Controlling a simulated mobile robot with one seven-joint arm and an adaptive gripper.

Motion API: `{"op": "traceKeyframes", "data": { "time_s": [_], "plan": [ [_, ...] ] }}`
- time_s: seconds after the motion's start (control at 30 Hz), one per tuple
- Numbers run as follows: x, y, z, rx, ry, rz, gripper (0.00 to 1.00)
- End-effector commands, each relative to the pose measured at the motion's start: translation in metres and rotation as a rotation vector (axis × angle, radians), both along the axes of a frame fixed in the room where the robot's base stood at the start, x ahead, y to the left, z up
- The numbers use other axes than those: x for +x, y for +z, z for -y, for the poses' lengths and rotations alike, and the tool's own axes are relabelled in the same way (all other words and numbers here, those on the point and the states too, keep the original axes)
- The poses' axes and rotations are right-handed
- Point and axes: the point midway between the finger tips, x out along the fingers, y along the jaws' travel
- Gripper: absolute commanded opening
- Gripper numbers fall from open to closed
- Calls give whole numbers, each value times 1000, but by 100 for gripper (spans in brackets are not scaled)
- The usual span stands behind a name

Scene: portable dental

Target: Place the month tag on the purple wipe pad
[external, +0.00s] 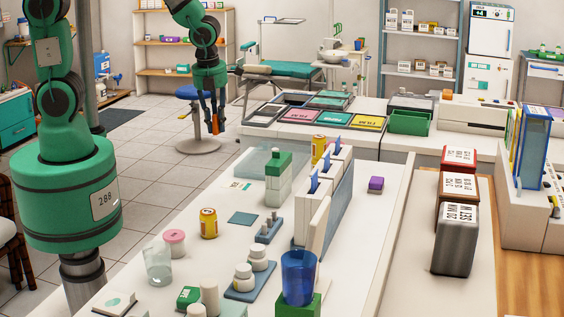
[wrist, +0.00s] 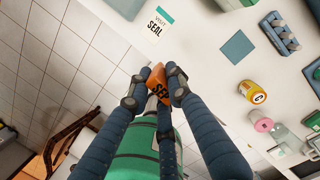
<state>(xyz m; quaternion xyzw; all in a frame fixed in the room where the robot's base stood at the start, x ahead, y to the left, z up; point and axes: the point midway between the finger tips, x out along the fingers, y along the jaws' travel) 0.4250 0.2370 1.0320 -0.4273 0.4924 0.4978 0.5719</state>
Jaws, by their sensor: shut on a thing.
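My gripper (external: 211,108) is shut on an orange tag (external: 215,125), held in the air above the floor beyond the long white counter's left edge. In the wrist view my gripper (wrist: 155,90) pinches the orange tag (wrist: 157,77) between its fingers. Dark letters on it are partly hidden, with "SE" readable, and the tag looks tilted.
Tall white dividers with blue tabs (external: 322,190) stand between my gripper and the purple block. Bare counter surrounds the purple block.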

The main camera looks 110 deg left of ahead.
Motion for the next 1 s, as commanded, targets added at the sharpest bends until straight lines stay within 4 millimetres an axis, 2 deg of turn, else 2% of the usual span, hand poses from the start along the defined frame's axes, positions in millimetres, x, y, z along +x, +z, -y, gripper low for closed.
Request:
{"op": "traceKeyframes", "data": {
  "time_s": [0.37, 1.0],
  "plan": [
    [49, 10, -22, 3, 12, 0, 0],
    [197, 27, -85, 8, 48, 2, 0]
  ]
}}
